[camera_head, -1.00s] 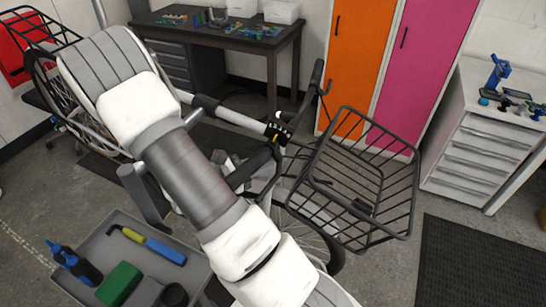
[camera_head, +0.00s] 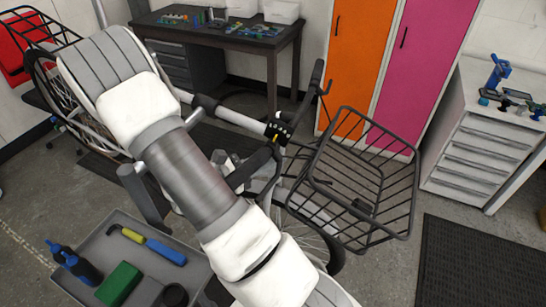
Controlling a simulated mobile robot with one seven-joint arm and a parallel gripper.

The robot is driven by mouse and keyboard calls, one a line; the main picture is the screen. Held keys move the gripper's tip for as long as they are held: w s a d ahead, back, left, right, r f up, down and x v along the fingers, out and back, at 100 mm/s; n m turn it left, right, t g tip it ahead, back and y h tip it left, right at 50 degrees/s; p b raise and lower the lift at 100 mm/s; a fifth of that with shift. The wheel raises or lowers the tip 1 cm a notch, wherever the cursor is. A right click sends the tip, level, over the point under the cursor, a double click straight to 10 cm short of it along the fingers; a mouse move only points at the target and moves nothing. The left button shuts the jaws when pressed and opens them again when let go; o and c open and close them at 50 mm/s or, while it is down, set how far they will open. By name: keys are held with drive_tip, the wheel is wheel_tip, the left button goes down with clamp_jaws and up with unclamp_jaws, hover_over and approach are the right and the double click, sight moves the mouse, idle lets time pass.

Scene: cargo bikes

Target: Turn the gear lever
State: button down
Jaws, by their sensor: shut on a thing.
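My gripper (camera_head: 278,130) is a small dark shape with yellow marks at the end of a thin white and black link. It is at the bike's black handlebar (camera_head: 318,80), shut on a small part there, which I take to be the gear lever. The lever itself is too small and too covered to make out, and its angle cannot be told. My large white and grey arm crosses the middle of the view and hides much of the bike.
A black wire basket (camera_head: 398,232) is just right of the handlebar. A grey tray (camera_head: 100,240) with a green block (camera_head: 118,284), a yellow-and-blue tool (camera_head: 152,245) and blue-topped bottles (camera_head: 78,264) is at lower left. A dark workbench (camera_head: 230,40) and lockers (camera_head: 360,60) stand behind.

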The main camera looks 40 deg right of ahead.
drive_tip(key=shift+w+a+r+m+y+b, duration=0.1)
drive_tip(key=shift+w+a+m+y+b, duration=0.1)
drive_tip(key=shift+w+m+y, duration=0.3)
drive_tip(key=shift+w+a+r+m+y+b, duration=0.1)
drive_tip(key=shift+w+m+y+b, duration=0.15)
drive_tip(key=shift+m, duration=0.45)
drive_tip(key=c, duration=0.8)
unclamp_jaws()
drive_tip(key=shift+c, duration=0.2)
drive_tip(key=b+v, duration=0.2)
drive_tip(key=v, duration=1.5)
drive_tip(key=shift+s+a, duration=0.2)
drive_tip(key=shift+a, duration=0.05)
drive_tip(key=shift+r, duration=0.1)
